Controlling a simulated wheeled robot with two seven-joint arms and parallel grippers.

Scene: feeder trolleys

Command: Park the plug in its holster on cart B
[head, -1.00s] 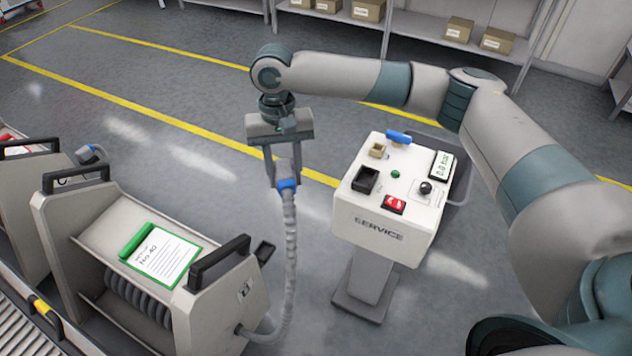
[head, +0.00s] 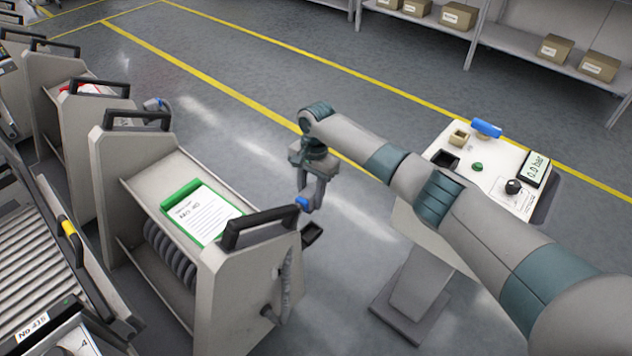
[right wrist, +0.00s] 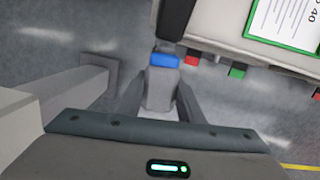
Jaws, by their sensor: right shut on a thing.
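My right gripper (head: 311,190) is shut on the plug, a grey body with a blue band (head: 303,203). In the right wrist view, the plug (right wrist: 161,88) sits between the two fingers (right wrist: 160,98). The plug is in the air just right of the cart with the green-edged card (head: 200,213). An open dark holster (head: 312,235) sticks out from the cart's right end, just below the plug in the head view. The gap between them is hard to judge. The grey hose (head: 287,285) hangs beside the cart's end panel. My left gripper is out of view.
The cart's black handle (head: 262,226) stands close to the plug. The white service pedestal (head: 470,165) is to the right, partly behind my right arm. More carts (head: 75,130) stand to the left, and a roller conveyor (head: 45,250) is at lower left.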

